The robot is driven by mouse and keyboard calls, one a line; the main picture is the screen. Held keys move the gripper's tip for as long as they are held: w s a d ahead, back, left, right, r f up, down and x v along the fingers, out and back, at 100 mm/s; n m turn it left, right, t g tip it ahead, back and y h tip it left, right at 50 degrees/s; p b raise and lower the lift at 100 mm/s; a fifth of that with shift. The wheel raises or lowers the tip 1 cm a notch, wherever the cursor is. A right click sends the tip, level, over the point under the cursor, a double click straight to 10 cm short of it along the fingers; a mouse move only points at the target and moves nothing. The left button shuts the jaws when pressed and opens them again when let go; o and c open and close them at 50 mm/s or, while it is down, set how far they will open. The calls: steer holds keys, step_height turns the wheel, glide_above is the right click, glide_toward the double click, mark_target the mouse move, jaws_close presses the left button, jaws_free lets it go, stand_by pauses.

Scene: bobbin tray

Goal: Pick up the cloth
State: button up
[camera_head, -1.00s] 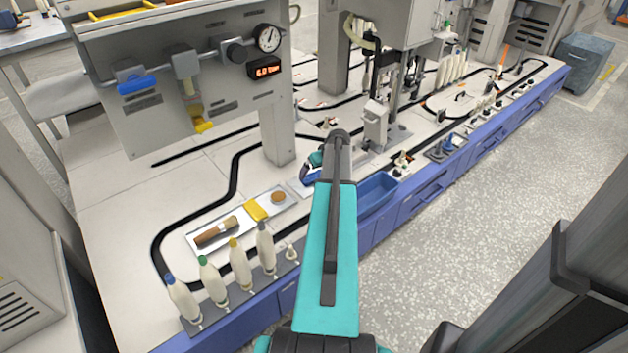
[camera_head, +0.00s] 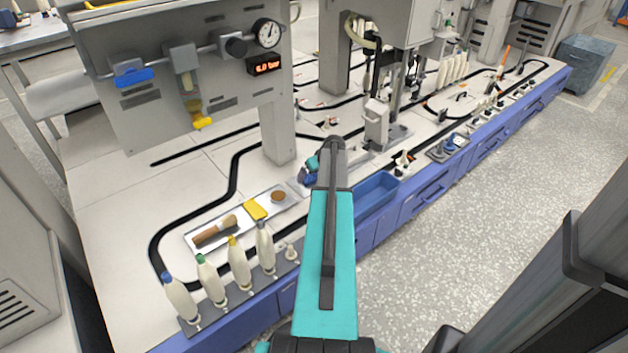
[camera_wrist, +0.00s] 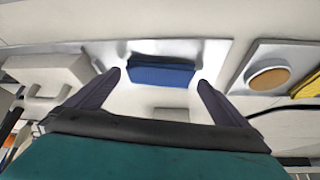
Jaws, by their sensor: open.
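The cloth (camera_wrist: 162,74) looks like a folded blue piece lying on a shiny metal tray (camera_wrist: 213,51) in the wrist view. My gripper (camera_wrist: 159,78) is open, with one dark finger on each side of the cloth's near edge. The fingers are apart from the cloth's ends and nothing is held. How high the fingertips are above the tray is hard to tell. In the head view my arm hides most of this spot.
Several white bottles (camera_head: 239,262) stand along the front edge. A blue bin (camera_head: 376,194) is right of my arm. A post (camera_head: 277,135) rises behind.

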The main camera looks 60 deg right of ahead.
steer(key=shift+w+d+f, duration=0.1)
steer(key=shift+w+f, duration=0.1)
steer(key=shift+f, duration=0.3)
steer(key=c, duration=0.9)
